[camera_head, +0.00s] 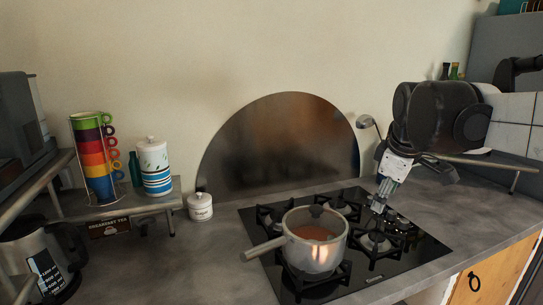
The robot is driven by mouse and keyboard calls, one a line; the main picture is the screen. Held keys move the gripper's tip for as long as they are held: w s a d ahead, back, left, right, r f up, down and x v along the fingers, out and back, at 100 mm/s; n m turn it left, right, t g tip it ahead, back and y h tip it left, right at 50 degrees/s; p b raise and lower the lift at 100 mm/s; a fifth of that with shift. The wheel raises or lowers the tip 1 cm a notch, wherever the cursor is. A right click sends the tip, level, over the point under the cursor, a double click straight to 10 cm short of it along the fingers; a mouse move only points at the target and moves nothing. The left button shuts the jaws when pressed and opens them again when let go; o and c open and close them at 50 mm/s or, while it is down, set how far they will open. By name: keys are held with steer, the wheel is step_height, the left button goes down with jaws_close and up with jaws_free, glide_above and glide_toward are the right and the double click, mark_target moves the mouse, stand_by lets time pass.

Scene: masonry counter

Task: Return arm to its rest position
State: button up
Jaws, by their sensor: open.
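My gripper (381,205) is at the right, in front of the wall and over the right side of the black gas hob (338,284). It points down and is open, with nothing seen between its fingers. My dark arm (436,115) comes in from the right edge above it. A steel saucepan (317,254) with a reddish content sits on a front burner, its handle pointing left. The gripper is apart from the saucepan, to its upper right.
A ladle (367,122) shows just left of my arm. At the left, a shelf (74,207) holds a stack of coloured cups (95,150) and a striped canister (153,165). A kettle (40,260) stands below. Counter left of the hob is clear.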

steer(key=s+a+f+m+t, duration=0.1)
steer(key=s+f+m, duration=0.4)
steer(key=s, duration=0.5)
steer(key=s+a+f+m+t, duration=0.1)
steer(key=s+a+f+m, duration=0.3)
steer(key=s+f, duration=0.4)
steer(key=s, duration=0.2)
steer(key=shift+s+a+m+t, duration=0.3)
steer(key=shift+s+a+m, duration=0.05)
steer(key=shift+m, duration=0.05)
jaws_close()
